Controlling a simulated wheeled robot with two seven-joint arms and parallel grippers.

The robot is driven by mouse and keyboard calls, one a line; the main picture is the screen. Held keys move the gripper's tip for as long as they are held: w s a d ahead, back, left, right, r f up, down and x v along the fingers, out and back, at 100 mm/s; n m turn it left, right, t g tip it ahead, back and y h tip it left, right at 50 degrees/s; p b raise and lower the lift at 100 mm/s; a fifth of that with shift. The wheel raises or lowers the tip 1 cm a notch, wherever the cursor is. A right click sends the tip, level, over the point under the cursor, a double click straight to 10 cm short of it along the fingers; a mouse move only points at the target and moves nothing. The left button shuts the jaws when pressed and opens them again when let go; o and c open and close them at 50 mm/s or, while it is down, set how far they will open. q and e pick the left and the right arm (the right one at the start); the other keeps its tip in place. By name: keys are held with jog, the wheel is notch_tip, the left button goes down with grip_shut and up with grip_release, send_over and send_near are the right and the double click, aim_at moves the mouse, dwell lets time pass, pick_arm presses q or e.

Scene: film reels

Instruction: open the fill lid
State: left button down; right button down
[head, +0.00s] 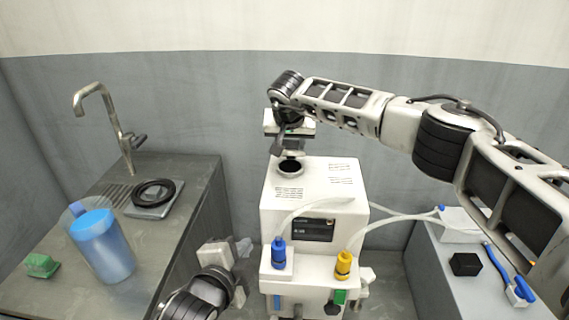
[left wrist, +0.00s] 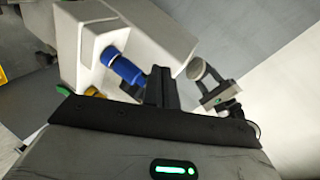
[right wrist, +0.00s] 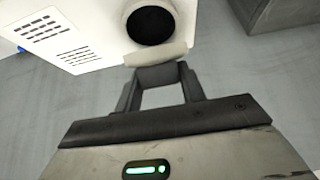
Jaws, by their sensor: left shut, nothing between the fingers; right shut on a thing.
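The white machine (head: 310,215) stands in the middle with its round fill opening (head: 290,167) uncovered and dark inside. The opening also shows in the right wrist view (right wrist: 151,25). The fill lid (head: 292,147) stands raised at the back of the opening; in the left wrist view it is a pale disc (left wrist: 197,68) tilted up. My right gripper (head: 281,142) is shut on the lid, whose pale edge (right wrist: 160,52) shows at the fingertips. My left gripper (head: 245,246) is shut and empty, in front and left of the machine; its fingers (left wrist: 160,82) appear near the blue connector.
A blue connector (head: 278,254) and a yellow connector (head: 343,265) sit on the machine's front ledge, with pale hoses. On the left counter (head: 185,170) are a tap (head: 125,135), a blue jug (head: 101,245) and a green sponge (head: 42,265). A black block (head: 466,264) lies on the right.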

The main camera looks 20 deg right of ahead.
pick_arm(q)
jog(key=w+d+r+m, duration=0.1)
jog(key=d+r+m, duration=0.1)
jog(key=m, duration=0.1)
jog(key=w+d+r+m, duration=0.1)
jog(key=d+r+m, duration=0.1)
jog(key=d+m, duration=0.1)
jog(key=w+d+r+m, duration=0.1)
jog(key=d+m, duration=0.2)
jog(key=m, duration=0.1)
jog(key=shift+r+m, duration=0.4)
pick_arm(e)
jog(key=shift+a, duration=0.1)
pick_arm(q)
jog(key=w+d+r+m+t+y, duration=0.1)
jog(key=w+d+r+m+y, duration=0.25)
jog(key=m, duration=0.55)
jog(key=shift+h, duration=0.65)
jog(key=x, duration=0.3)
jog(key=a+x, duration=0.1)
jog(key=x, duration=0.2)
jog(key=w+r+x, duration=0.1)
jog(key=x, duration=0.2)
jog(key=shift+a, duration=0.25)
jog(key=shift+w, duration=0.1)
